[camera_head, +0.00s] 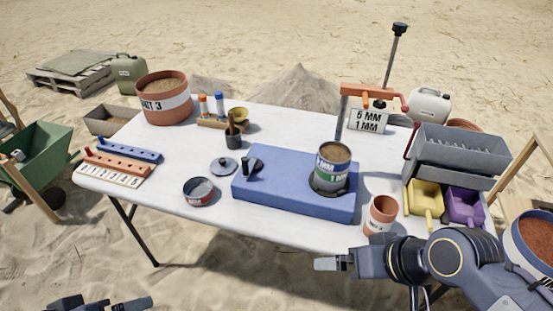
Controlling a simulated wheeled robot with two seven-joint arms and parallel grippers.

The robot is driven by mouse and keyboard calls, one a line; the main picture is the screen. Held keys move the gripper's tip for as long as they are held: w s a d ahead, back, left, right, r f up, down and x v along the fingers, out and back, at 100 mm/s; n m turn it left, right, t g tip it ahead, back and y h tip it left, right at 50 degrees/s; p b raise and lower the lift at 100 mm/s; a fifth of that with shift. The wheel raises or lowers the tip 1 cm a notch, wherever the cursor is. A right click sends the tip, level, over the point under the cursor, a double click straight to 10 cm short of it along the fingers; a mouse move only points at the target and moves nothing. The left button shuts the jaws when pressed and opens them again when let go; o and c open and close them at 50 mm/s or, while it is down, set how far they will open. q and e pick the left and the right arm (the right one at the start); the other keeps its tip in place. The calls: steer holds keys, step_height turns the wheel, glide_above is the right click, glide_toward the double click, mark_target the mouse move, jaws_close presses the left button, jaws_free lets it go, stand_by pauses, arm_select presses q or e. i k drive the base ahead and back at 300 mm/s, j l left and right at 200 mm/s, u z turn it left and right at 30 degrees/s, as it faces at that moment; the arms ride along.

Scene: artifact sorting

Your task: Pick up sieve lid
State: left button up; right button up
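A round grey-blue lid with a dark knob (224,166), which looks like the sieve lid, lies on the white table left of the blue block. A sieve stack (333,166) with green and dark labelled bands stands in a dark ring on the blue block (286,194). A shallow round pan with a red label (198,192) sits in front of the lid. My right gripper (330,263) is off the table's front edge at lower right, far from the lid; its finger opening is unclear. My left gripper (118,305) is partly cut off at the bottom left edge.
The white table (180,190) also holds a terracotta bucket (163,98), tube rack (222,122), small dark pot (233,141), peg racks (123,165), terracotta cup (381,215), grey crates (455,155) and yellow and purple bins. A tall post stands behind the stack.

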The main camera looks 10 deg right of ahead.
mark_target(222, 165)
steer(key=i+j+z, duration=0.3)
steer(key=j, duration=0.35)
steer(key=i+j+z, duration=0.3)
steer(key=j, duration=0.4)
steer(key=i+j+z, duration=0.15)
steer(key=j, duration=0.25)
steer(key=i+j+z, duration=0.15)
steer(key=j, duration=0.25)
steer(key=i+j+z, duration=0.15)
steer(key=j, duration=0.25)
steer(key=k, duration=0.05)
